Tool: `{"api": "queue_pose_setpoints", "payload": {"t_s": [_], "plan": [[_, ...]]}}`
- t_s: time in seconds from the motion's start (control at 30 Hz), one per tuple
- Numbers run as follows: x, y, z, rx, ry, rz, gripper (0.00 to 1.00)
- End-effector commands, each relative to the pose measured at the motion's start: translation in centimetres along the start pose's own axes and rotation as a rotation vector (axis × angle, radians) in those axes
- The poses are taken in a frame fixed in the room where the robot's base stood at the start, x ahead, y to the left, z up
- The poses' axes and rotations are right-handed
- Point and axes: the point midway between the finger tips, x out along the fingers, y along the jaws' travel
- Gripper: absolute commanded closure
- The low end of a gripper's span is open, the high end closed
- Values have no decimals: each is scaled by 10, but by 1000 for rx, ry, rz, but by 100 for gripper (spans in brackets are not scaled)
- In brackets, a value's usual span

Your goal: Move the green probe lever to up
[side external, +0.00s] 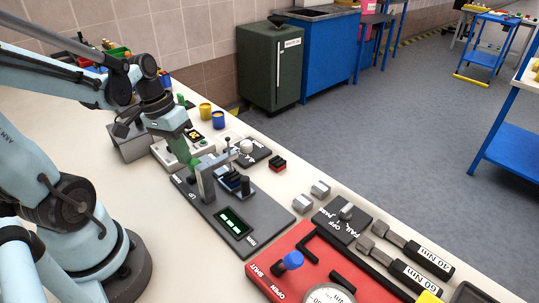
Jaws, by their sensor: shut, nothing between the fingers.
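A dark grey jack panel (262,212) lies on the bench, with an "UP" label at its left part and a small lit green display. A grey upright frame stands on it. The green probe lever (193,164) shows as a small green piece beside this frame, near the "UP" label. My gripper (187,153) comes down from the upper left, shut and empty, with its dull green end close to the lever. Whether they touch cannot be told. The lever's lower part is hard to make out.
A red panel (262,270) with a blue knob and a gauge lies in front, beside a "PARK/OFF/FAIL" switch plate (343,216) and torque wrenches (410,240). Yellow and blue cups (218,120) stand behind. Bare bench lies left of the jack panel.

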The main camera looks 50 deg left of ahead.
Motion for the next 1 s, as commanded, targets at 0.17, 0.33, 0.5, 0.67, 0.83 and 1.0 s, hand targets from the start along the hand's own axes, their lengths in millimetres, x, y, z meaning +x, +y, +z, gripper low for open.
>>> {"api": "queue_pose_setpoints", "payload": {"t_s": [0.17, 0.33, 0.5, 0.67, 0.83, 1.0], "plan": [[3, 9, 4, 14, -5, 34, 100], [-6, -4, 5, 8, -4, 26, 100], [-24, -31, 8, -4, 0, 4, 100], [-44, -29, 8, 1, -1, 2, 100], [-68, -28, 8, 1, 0, 1, 100], [-91, -26, 9, -1, 0, 0, 100]]}}
